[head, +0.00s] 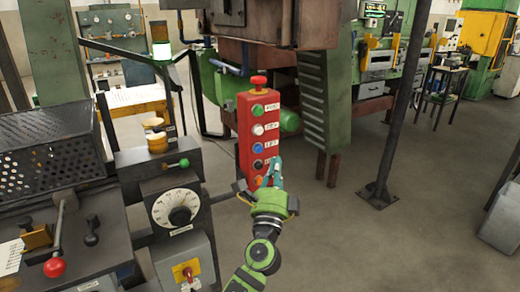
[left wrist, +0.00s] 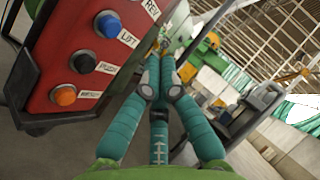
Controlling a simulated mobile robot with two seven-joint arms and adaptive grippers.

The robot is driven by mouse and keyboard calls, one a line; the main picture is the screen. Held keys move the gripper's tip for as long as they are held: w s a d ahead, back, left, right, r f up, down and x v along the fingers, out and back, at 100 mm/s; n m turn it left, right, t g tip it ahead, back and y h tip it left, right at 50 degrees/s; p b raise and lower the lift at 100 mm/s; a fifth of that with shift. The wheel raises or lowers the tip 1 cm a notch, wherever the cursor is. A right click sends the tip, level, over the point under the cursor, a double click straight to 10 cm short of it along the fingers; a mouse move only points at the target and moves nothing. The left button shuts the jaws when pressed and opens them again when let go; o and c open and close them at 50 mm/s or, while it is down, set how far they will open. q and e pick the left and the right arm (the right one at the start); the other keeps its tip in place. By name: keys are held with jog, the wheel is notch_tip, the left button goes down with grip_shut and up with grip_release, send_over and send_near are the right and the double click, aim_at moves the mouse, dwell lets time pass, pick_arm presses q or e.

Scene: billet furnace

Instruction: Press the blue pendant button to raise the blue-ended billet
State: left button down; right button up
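The red pendant (head: 246,140) hangs upright at the centre of the head view, with a column of coloured, labelled buttons. Its blue button (head: 258,148) is below the white one and above a black one. The blue button (left wrist: 108,24) also shows in the left wrist view, beside a label reading LIFT. My left gripper (head: 275,165) has its teal fingers in front of the pendant's lower right part, below and right of the blue button. In the left wrist view the fingers (left wrist: 158,62) converge, empty, right of the button face. I cannot make out the blue-ended billet. My right gripper is out of view.
A red mushroom button (head: 258,82) tops the pendant. A black button (left wrist: 83,62) and an orange button (left wrist: 64,95) lie below the blue one. A control console with a dial (head: 178,210) stands left. Open floor (head: 400,240) lies right, with a dark post (head: 402,110).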

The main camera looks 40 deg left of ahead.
aim_at(259, 149)
pick_arm(q)
jog(key=shift+w+a+b, duration=0.1)
jog(key=shift+w+a, duration=0.2)
jog(key=shift+a, duration=0.4)
jog(key=shift+w+a+b, duration=0.1)
jog(key=shift+w+a, duration=0.15)
jog(key=shift+a, duration=0.4)
jog(key=shift+w+a+b, duration=0.1)
jog(key=shift+w+a, duration=0.2)
jog(key=shift+a, duration=0.4)
jog(key=shift+w+a, duration=0.2)
jog(key=shift+a, duration=0.2)
